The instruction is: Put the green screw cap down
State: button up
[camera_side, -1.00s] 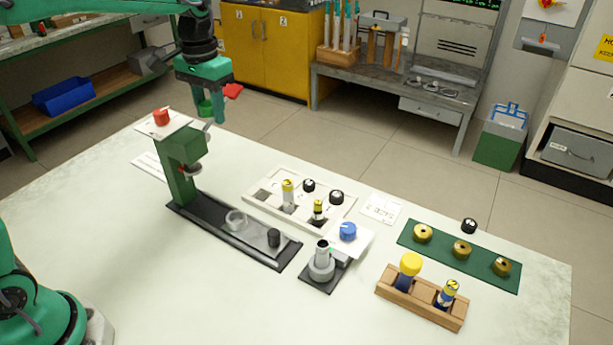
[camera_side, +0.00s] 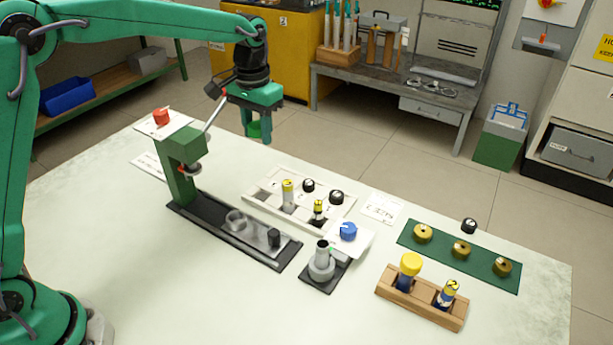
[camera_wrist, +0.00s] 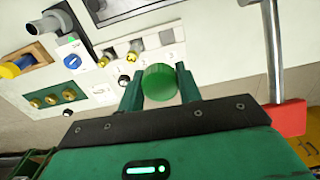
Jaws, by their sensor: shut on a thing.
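The green screw cap (camera_wrist: 160,82) is held between the two fingers of my gripper (camera_wrist: 160,88) in the wrist view. In the side view the green cap (camera_side: 256,129) shows low between the fingers of my gripper (camera_side: 257,128). My gripper is shut on it, in the air above the far side of the table, beyond the white tray. Nothing touches the cap from below.
A green press (camera_side: 185,175) with a long lever stands left of my gripper. The white tray (camera_side: 335,222) holds yellow-topped rods and black caps.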

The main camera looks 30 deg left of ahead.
jog(key=w+d+f, duration=0.3)
jog(key=d+f, duration=0.3)
jog(key=d, duration=0.1)
jog(key=shift+d+f, duration=0.15)
jog(key=shift+d, duration=0.25)
jog(key=shift+w, duration=0.1)
send_over(283, 178)
notch_tip(283, 178, down, 7)
jog(key=shift+f, duration=2.05)
jog(key=shift+f, duration=0.7)
jog(key=o, duration=0.9)
jog(key=shift+o, duration=0.5)
notch_tip(283, 178, up, 13)
jog(key=shift+f, duration=0.15)
jog(key=shift+r, duration=0.4)
